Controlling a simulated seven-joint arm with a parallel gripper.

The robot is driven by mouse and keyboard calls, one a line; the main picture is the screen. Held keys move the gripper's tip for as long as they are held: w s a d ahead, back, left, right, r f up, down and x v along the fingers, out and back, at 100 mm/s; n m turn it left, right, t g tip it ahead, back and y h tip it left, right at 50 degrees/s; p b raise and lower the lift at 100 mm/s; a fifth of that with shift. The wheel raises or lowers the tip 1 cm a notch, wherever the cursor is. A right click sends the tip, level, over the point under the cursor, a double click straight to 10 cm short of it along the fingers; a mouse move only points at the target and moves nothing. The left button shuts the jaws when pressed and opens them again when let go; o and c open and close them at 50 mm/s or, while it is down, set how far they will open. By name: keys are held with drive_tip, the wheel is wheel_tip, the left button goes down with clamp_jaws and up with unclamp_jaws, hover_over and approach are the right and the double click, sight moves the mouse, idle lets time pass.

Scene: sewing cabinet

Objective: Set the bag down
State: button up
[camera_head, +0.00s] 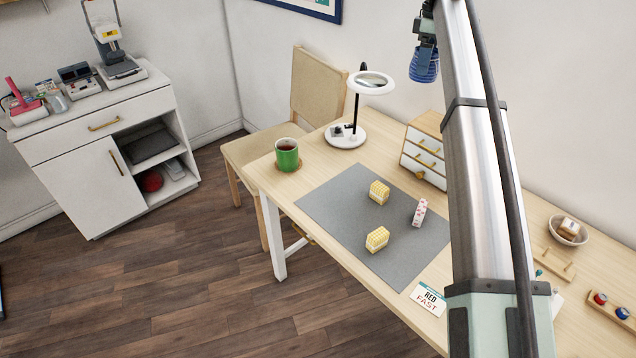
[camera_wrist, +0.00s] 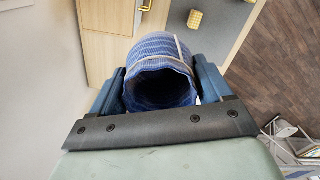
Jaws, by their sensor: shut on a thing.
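My gripper (camera_head: 425,44) is high above the back of the desk, near the wall, at the upper right of the head view. It is shut on a blue patterned round thing (camera_head: 425,67), which seems to be the bag. In the wrist view the blue bag (camera_wrist: 165,62) fills the space between both fingers, with a dark hollow end towards the camera and a pale band along it. It hangs clear of the desk (camera_head: 330,258). A grey mat (camera_head: 345,230) lies on the desk, well below and left of my gripper.
Two yellow checked blocks (camera_head: 379,191) (camera_head: 377,239) and a pink-white one (camera_head: 419,212) stand on the mat. The mat's left part is bare.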

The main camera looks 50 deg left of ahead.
drive_tip(key=s+a+n, duration=0.5)
drive_tip(key=s+a, duration=1.3)
drive_tip(key=s, duration=0.4)
drive_tip(key=shift+w+f, duration=0.2)
drive_tip(key=shift+f, duration=8.8)
drive_tip(key=shift+w+f, duration=0.2)
drive_tip(key=shift+f, duration=8.8)
drive_tip(key=shift+f, duration=0.45)
drive_tip(key=o, duration=1)
drive_tip(key=shift+c, duration=0.2)
wheel_tip(320, 180, up, 13)
